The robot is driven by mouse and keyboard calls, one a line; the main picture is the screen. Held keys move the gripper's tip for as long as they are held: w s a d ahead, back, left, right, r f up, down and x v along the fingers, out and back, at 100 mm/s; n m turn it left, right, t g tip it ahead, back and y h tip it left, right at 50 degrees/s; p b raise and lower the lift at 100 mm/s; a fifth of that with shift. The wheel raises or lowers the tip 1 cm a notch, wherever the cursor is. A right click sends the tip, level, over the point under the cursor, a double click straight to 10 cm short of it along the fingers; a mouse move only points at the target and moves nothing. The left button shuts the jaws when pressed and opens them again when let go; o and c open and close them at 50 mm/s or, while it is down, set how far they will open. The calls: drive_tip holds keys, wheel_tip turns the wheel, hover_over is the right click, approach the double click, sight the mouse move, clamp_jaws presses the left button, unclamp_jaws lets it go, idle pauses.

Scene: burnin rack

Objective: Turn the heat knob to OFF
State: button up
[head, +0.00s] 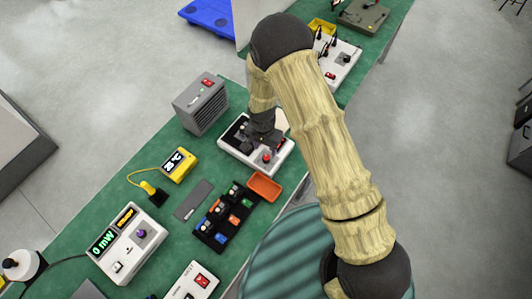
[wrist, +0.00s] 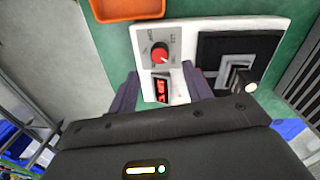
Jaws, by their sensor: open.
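The heat knob (wrist: 160,53) is a round red knob on a white box (wrist: 190,30) in the wrist view, with small markings around it that I cannot read surely. In the head view the red knob (head: 267,157) shows at the near right part of the white box (head: 281,158). My gripper (wrist: 160,90) is open, its two dark fingers apart over the box, a little below the knob in the wrist picture. A small red display (wrist: 161,89) shows between the fingers. Nothing is between them in grip. Whether the fingers touch the box I cannot tell.
A black panel with a metal lever (wrist: 240,75) sits on the box beside the knob. An orange tray (head: 264,186) lies close by. A grey vented unit (head: 202,104), a yellow meter (head: 180,165) and a black rack of coloured modules (head: 210,235) stand around on the green bench.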

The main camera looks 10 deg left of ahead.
sight(266, 157)
drive_tip(key=shift+d+f+p, duration=0.1)
drive_tip(key=shift+f+p, duration=0.7)
drive_tip(key=shift+f, duration=2.25)
drive_tip(key=c, duration=1)
